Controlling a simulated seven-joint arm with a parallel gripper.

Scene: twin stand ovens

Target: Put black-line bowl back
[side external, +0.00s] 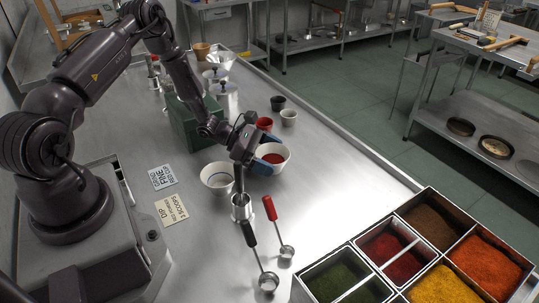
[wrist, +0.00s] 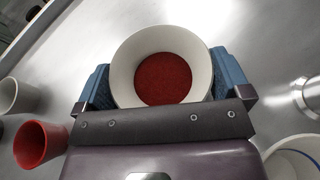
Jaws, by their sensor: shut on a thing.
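A white bowl (side external: 284,164) with red powder in it is between the blue fingers of my gripper (side external: 262,158). In the wrist view the same bowl (wrist: 119,72) fills the gap, with a finger of my gripper (wrist: 165,85) on each side, and my gripper is shut on it. No black line shows on its visible sides. I cannot tell whether it touches the bench. A second white bowl (side external: 216,187) with a blue line inside stands just left of my gripper; its rim (wrist: 283,155) shows at lower right in the wrist view.
A red cup (side external: 264,124), a white cup (side external: 289,118) and a black cup (side external: 278,103) stand behind the held bowl. A metal canister (side external: 241,209) and two scoops, red-handled (side external: 270,208) and black-handled (side external: 249,235), are in front. Powder bins (side external: 429,222) fill the front right.

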